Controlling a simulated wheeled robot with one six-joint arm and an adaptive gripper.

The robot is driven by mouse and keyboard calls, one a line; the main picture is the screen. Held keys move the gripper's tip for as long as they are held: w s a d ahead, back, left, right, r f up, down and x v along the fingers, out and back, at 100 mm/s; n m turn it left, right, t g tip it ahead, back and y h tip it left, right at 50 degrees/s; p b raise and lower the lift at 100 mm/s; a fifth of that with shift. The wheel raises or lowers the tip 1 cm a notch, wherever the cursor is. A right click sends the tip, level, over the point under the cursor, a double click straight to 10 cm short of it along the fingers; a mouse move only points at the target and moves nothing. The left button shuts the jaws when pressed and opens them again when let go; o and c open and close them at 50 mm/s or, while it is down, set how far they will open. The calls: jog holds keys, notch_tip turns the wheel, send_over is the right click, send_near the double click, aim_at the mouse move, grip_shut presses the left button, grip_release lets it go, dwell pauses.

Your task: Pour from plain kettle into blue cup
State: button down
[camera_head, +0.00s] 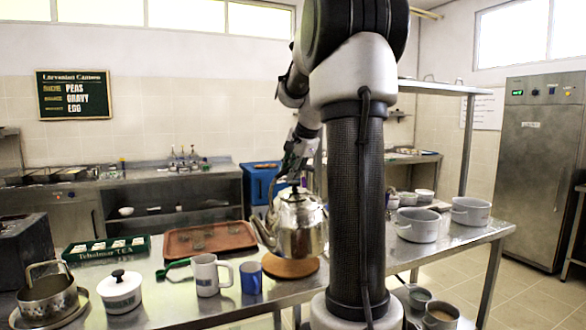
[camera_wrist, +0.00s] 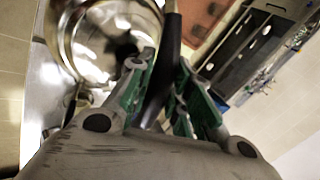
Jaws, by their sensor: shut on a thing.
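The plain kettle (camera_head: 301,226) is shiny metal with a spout toward the left. It looks upright over or on a round wooden board (camera_head: 291,267); I cannot tell whether it touches the board. My gripper (camera_head: 291,172) is above it, shut on its dark handle. In the wrist view the handle (camera_wrist: 172,50) runs between the green-padded fingers of my gripper (camera_wrist: 163,88), with the kettle's round body (camera_wrist: 85,45) at the left. The blue cup (camera_head: 251,278) stands upright on the metal table, left of the board and below the spout's side. Its inside is hidden.
A white mug (camera_head: 207,275) stands just left of the blue cup. A brown tray (camera_head: 182,240) with small glasses lies behind. A green-handled tool (camera_head: 177,265), a white lidded pot (camera_head: 120,291) and a green tea crate (camera_head: 105,249) are farther left. Grey pots (camera_head: 418,226) stand at right.

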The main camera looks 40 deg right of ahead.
jog(key=shift+a+f+n+h, duration=0.2)
jog(key=shift+a+f+h, duration=0.4)
jog(key=shift+f, duration=0.2)
jog(key=shift+a+f+n+h, duration=0.2)
jog(key=shift+a+f+h, duration=0.3)
jog(key=shift+a+f, duration=0.65)
jog(key=shift+a+f+n+h, duration=0.2)
jog(key=shift+a+h, duration=0.4)
jog(key=shift+a, duration=0.25)
jog(key=shift+a+f+n+h, duration=0.2)
jog(key=shift+a+h, duration=0.4)
jog(key=shift+a, duration=0.2)
jog(key=shift+a+f, duration=0.1)
jog(key=shift+f, duration=0.2)
jog(key=shift+a+r+n+h, duration=0.2)
jog(key=shift+a+h, duration=0.2)
jog(key=shift+a, duration=0.15)
jog(key=shift+a+r+n+h, duration=0.1)
jog(key=shift+a+r+h, duration=0.05)
jog(key=shift+a+h, duration=0.35)
dwell(3.0)
